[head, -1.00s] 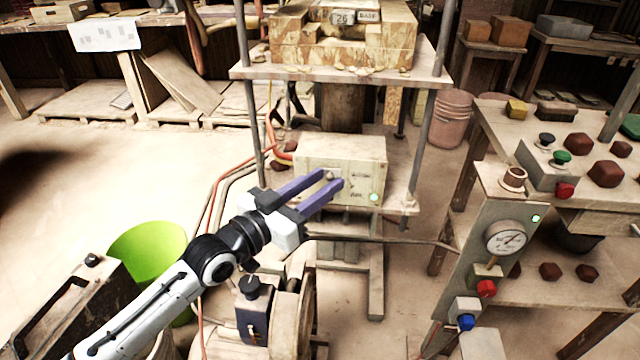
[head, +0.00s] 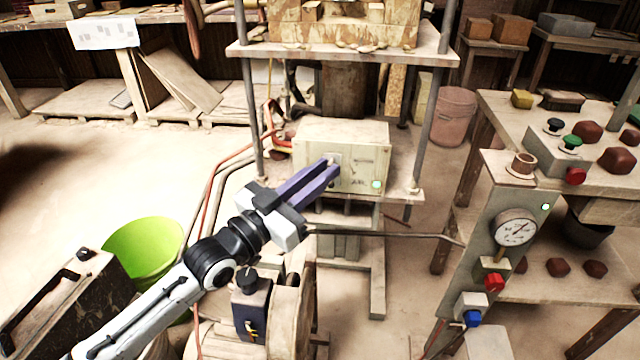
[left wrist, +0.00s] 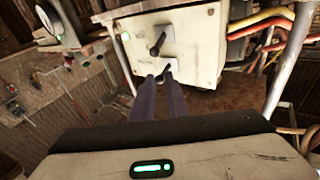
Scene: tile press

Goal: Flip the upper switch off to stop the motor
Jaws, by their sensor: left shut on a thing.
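A pale control box (head: 362,155) is mounted on the press frame, with a lit green lamp (head: 377,184) at its lower right. The left wrist view shows the box front (left wrist: 195,45) upside down, with two dark switch levers. My left gripper (head: 332,166) reaches the box's upper left face, its purple fingers closed together. In the left wrist view the fingertips (left wrist: 164,76) are shut on the upper switch (left wrist: 166,68), mostly hidden between them. The lower switch lever (left wrist: 157,43) stands clear of the fingers. My right gripper is not in view.
A grey panel (head: 480,265) with a gauge (head: 515,229), red and blue buttons stands at the right. A green bucket (head: 145,248) is at the left. Press posts flank the box, and orange hoses (head: 228,165) run to its left.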

